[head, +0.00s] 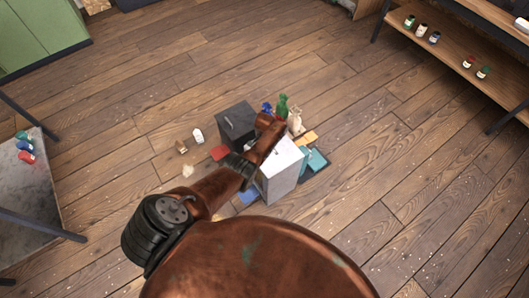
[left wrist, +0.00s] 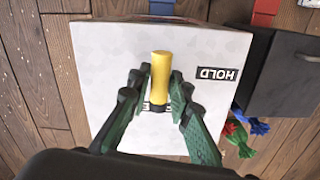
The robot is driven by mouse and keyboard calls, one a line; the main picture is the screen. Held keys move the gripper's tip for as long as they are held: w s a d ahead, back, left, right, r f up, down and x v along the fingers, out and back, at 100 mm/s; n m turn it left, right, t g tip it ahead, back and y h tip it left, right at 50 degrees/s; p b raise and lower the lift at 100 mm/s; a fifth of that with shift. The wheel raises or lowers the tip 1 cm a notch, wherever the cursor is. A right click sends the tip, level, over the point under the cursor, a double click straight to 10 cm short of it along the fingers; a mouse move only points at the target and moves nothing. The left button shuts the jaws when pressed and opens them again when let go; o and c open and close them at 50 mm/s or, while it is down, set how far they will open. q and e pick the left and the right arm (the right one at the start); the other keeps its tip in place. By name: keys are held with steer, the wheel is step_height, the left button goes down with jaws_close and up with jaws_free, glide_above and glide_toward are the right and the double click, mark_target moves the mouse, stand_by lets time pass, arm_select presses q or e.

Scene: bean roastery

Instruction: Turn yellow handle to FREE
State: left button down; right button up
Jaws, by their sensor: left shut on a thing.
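The yellow handle (left wrist: 161,75) stands on the pale top of a white box (left wrist: 100,60) in the left wrist view. It points toward the top of that picture. A HOLD label (left wrist: 216,74), upside down here, sits to its right. No FREE label shows; part of the box top is hidden behind my gripper. My left gripper (left wrist: 160,92) is shut on the handle, one finger on each side. In the head view the white box (head: 282,180) stands on the floor, and my left arm reaches over it and hides the handle. My right gripper is not in view.
A dark box (head: 236,121) stands close beside the white box. Green (head: 282,106) and blue figures and a pale sack (head: 296,122) stand behind it. Small items lie around on the wooden floor. A shelf (head: 465,50) is at the upper right; open floor lies between.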

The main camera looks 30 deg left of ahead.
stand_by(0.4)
arm_select(q)
steer(key=c, duration=1.8)
jaws_free()
steer(key=shift+o, duration=0.2)
step_height(320, 180, up, 12)
